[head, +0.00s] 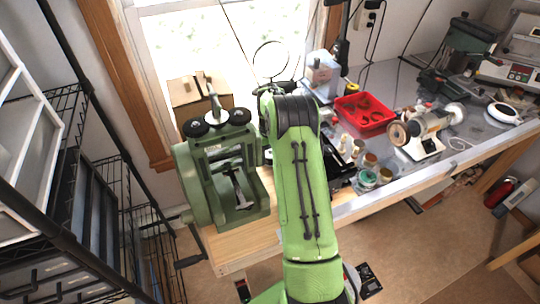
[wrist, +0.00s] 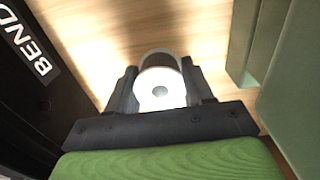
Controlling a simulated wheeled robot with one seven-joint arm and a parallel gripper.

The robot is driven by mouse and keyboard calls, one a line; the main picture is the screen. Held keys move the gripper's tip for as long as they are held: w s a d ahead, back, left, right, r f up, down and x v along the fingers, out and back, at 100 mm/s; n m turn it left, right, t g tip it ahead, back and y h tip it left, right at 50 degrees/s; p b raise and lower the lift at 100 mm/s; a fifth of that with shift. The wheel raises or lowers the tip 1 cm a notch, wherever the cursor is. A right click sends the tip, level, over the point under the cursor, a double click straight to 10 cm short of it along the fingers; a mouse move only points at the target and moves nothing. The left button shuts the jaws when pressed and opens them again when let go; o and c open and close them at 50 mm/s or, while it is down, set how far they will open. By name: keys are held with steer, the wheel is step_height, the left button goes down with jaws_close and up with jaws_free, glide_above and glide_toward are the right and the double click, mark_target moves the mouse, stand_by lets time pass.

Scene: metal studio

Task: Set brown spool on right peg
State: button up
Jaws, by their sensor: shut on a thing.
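In the head view my green arm hides the gripper and the spool. I cannot make out the right peg in either view.
A green machine (head: 215,175) stands left of my arm. A red bin (head: 364,112), small jars (head: 367,178) and a bench grinder (head: 425,130) stand on the bench to the right. In the wrist view, a dark block lettered "BEND" (wrist: 35,60) and green metal parts (wrist: 290,90) flank the gripper.

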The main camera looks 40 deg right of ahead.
steer(key=shift+f, duration=0.1)
steer(key=o, duration=1)
